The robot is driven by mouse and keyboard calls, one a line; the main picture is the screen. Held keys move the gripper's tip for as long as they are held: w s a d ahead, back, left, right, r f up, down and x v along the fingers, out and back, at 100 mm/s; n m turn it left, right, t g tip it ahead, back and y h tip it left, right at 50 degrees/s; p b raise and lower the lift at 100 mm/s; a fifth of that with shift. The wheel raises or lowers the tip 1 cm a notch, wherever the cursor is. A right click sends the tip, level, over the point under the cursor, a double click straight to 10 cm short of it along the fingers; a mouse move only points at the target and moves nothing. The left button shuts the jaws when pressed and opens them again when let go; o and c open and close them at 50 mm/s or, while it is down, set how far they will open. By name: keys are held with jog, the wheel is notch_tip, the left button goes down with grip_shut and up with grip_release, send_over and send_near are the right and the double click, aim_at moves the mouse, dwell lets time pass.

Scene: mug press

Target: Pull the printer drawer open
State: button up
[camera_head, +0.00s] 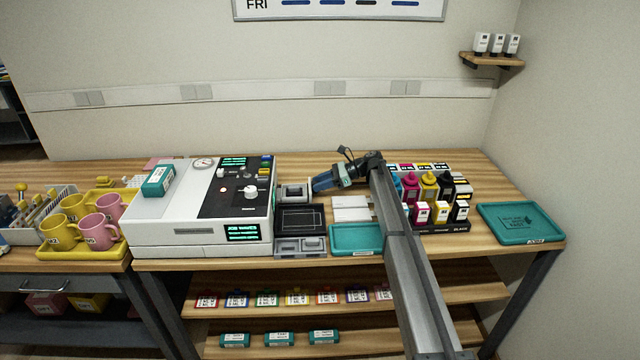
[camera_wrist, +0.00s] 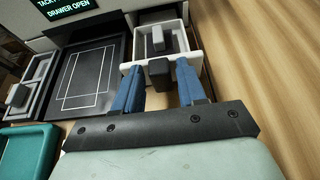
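The printer (camera_head: 205,205) is a white box with a black control panel, on the table left of my gripper (camera_head: 317,187). A small pale drawer (camera_head: 293,189) sticks out from its right side. The printer screen (camera_wrist: 66,6) reads "DRAWER OPEN".
A black outlined plate (camera_head: 301,219) lies beside the printer, with a grey compartment tray (camera_head: 300,246) before it. A teal tray (camera_head: 356,238) and white slabs (camera_head: 351,208) lie nearby. Ink bottles (camera_head: 428,186) stand right of my arm. Bare wood lies right of the drawer in the wrist view.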

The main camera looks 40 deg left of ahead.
jog(key=shift+o, duration=0.8)
jog(key=v, duration=1.2)
jog(key=shift+r, duration=0.1)
